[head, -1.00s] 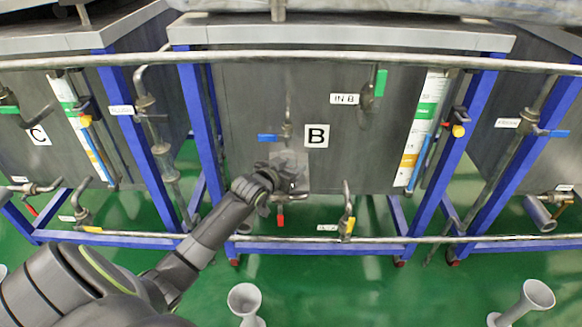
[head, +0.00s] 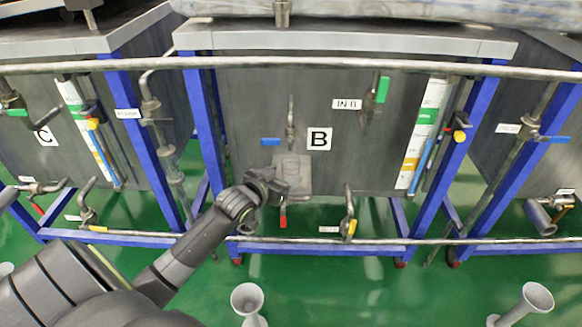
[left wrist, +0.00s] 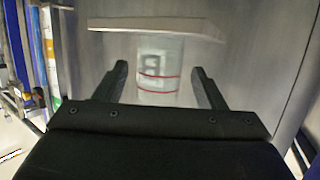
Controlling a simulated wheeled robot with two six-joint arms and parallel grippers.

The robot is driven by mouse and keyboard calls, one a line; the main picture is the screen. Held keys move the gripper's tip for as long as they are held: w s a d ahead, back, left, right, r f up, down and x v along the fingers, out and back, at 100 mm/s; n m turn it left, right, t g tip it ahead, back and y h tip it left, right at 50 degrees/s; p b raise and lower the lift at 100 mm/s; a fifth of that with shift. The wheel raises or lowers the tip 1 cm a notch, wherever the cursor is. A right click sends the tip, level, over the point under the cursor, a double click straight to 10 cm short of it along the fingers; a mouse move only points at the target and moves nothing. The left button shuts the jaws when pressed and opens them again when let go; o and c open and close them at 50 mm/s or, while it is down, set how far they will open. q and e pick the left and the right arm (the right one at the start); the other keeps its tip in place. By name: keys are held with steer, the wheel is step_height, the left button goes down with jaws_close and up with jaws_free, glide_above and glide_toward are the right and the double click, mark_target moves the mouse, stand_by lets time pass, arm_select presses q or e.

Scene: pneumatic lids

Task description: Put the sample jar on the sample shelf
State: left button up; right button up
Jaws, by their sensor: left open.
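The sample jar (left wrist: 160,72) is pale and translucent, with a letter mark and red lines. In the left wrist view, which looks upside down, it meets the light grey sample shelf (left wrist: 150,24), so it appears to stand on it. In the head view the jar (head: 291,163) shows faintly over the shelf (head: 298,186) on the front of tank B. My left gripper (head: 277,183) is open, just left of and in front of the shelf. In the left wrist view its fingers (left wrist: 160,78) lie either side of the jar with gaps. My right gripper is not in view.
A blue-handled valve (head: 271,142) is above the shelf and a red-handled valve (head: 283,217) below it. A long horizontal pipe (head: 330,62) crosses in front of the tanks. A grey funnel-shaped stand (head: 248,300) is on the green floor.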

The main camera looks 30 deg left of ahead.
arm_select(q)
steer(key=p+v, duration=0.1)
steer(key=v, duration=0.5)
steer(key=s+d+f+n+g, duration=0.1)
steer(key=s+d+f+g, duration=0.3)
steer(key=s+f, duration=0.75)
steer(key=s+d+f+g, duration=0.3)
steer(key=s+f+g, duration=0.1)
steer(key=s, duration=0.5)
steer(key=s+d+f+g, duration=0.4)
steer(key=s+f, duration=0.1)
steer(key=s, duration=0.4)
steer(key=shift+s+d+h, duration=0.15)
steer(key=shift+s+h, duration=0.15)
steer(key=shift+h, duration=0.1)
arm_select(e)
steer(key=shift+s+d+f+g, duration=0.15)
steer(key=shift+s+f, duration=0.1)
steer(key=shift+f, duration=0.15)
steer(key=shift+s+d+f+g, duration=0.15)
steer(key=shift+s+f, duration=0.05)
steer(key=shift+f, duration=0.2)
arm_select(q)
steer(key=shift+f, duration=0.15)
steer(key=shift+p, duration=0.35)
